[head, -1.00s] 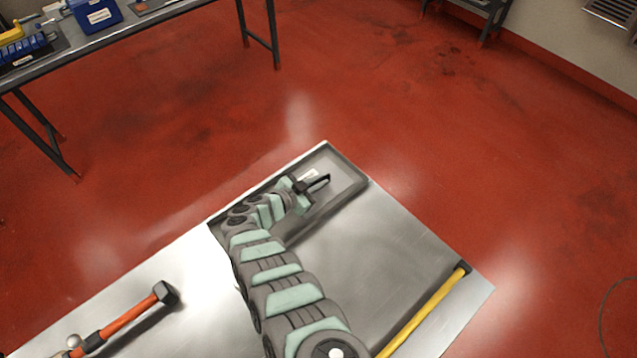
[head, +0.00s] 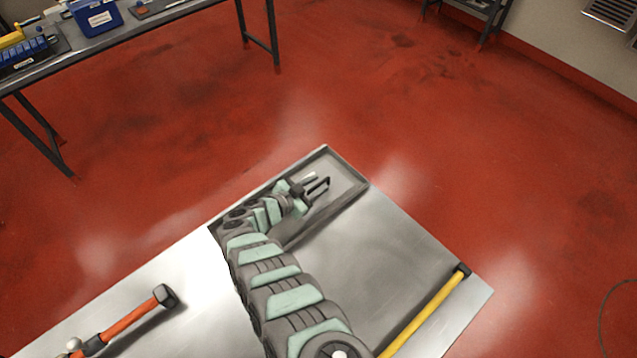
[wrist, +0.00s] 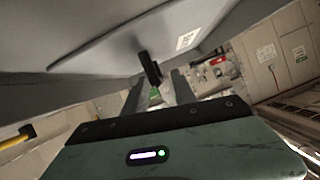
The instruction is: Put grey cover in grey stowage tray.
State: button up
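The grey stowage tray (head: 357,177) is a shallow, rimmed rectangle at the far edge of the metal worktop. My gripper (head: 318,187) is low over the tray, its fingers visibly apart. In the wrist view, the gripper fingers (wrist: 158,92) point towards a black upright handle-like piece (wrist: 148,68), which stands against a broad grey surface (wrist: 100,45) with a white label. This looks like the grey cover with its handle, but I cannot clearly separate cover from tray. In the head view the arm hides part of the tray, and the cover's outline is not clear.
On the worktop (head: 385,240), a hammer with an orange handle (head: 128,320) lies at the left and a yellow-handled tool (head: 430,305) at the right. A separate bench (head: 110,38) with a blue box (head: 97,16) stands at the back left. Red floor surrounds the worktop.

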jog(key=p+v, duration=0.2)
jog(key=v, duration=0.9)
